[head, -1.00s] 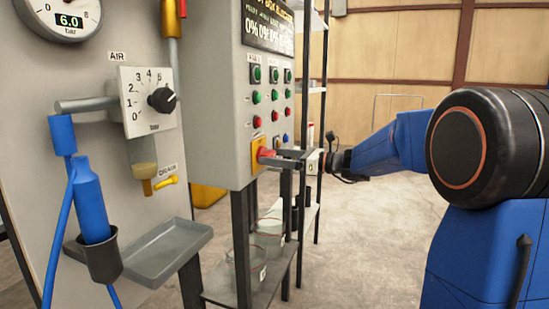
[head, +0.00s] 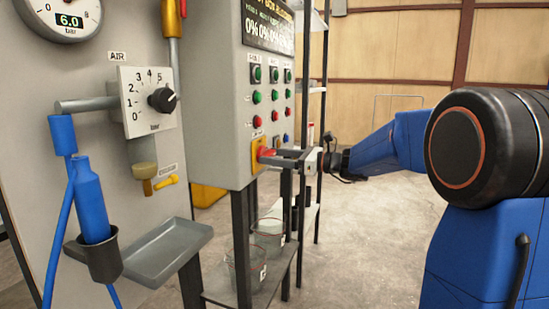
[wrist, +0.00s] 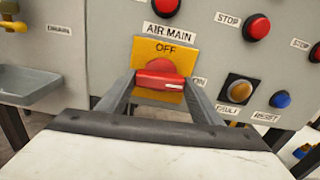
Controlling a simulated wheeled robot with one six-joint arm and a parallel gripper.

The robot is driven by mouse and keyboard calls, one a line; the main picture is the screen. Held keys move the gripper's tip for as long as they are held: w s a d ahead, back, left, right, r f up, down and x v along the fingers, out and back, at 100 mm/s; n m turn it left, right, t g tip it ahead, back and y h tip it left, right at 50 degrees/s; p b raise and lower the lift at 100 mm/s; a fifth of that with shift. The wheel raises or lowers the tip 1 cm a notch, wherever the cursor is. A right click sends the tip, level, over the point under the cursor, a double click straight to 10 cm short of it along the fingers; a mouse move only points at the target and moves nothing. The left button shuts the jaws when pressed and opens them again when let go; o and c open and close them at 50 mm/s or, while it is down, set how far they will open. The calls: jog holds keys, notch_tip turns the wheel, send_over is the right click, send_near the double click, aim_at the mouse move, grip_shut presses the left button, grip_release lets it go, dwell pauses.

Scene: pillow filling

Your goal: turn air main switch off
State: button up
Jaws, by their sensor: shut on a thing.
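The air main switch is a red rotary handle (wrist: 162,79) on a yellow plate (wrist: 178,52) marked OFF above and ON at the right. In the wrist view its handle lies roughly level, with a white mark at the right end, toward ON. In the head view the red handle (head: 266,154) is on the lower front of the grey control box. My gripper (wrist: 158,82) is shut on the handle, one finger at each end. It also shows in the head view (head: 276,157), reaching in from the right.
Red STOP buttons (wrist: 257,27), an amber FAULT lamp (wrist: 239,91) and a blue RESET button (wrist: 280,99) sit close to the right of the switch. A grey tray (head: 168,252) and a gauge (head: 66,18) reading 6.0 bar are at the left. Shelves with buckets (head: 243,268) stand below.

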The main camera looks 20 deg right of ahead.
jog(key=shift+n, duration=8.6)
jog(key=shift+f, duration=0.1)
jog(key=o, duration=1.1)
jog(key=shift+c, duration=0.2)
jog(key=v, duration=1.7)
jog(key=shift+s+d, duration=0.15)
